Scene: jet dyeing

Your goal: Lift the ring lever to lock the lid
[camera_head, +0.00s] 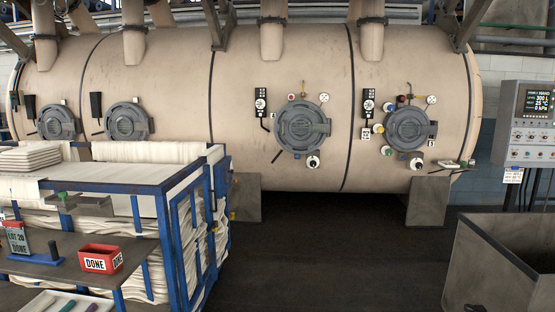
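Four-port front of a large beige dyeing vessel (230,85) fills the back of the view. Its round grey lids are all seated against their ports: a far left lid (58,122), a left lid (128,122), a middle lid (302,126) and a right lid (408,129). A thin dark lever (277,156) slants down at the lower left of the middle lid. Another thin dark lever (436,171) is below and right of the right lid. I cannot tell which part is the ring lever, or whether any lid is locked. Neither of my grippers shows.
A blue-framed cart (175,225) with white fabric stands at front left. A shelf there holds a red DONE box (100,257). A control panel (528,122) is at right, above an open metal bin (500,255). Dark floor (330,245) between cart and bin is clear.

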